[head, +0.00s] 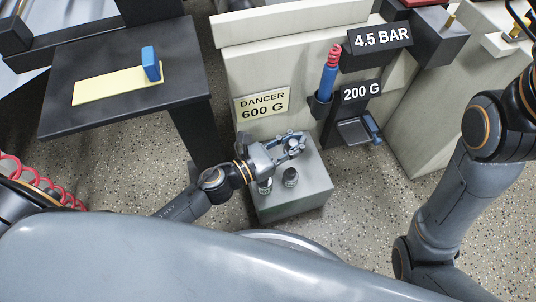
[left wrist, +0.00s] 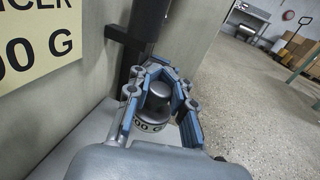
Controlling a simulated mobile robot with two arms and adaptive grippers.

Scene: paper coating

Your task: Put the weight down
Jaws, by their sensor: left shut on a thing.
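My left gripper (head: 291,146) is shut on a dark metal weight (left wrist: 158,100), above the grey block (head: 300,204). In the left wrist view the blue-padded fingers (left wrist: 160,90) sit around the weight, and the end of its label reads "00 G". In the head view the fingers mostly hide it.
A "DANCER 600 G" sign (head: 262,105) is on the pale machine wall behind. A "200 G" sign (head: 361,92) is above a small dark platform (head: 354,132) to the right. A red-and-blue tool (head: 329,75) stands in a holder. A dark table (head: 120,112) is at left.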

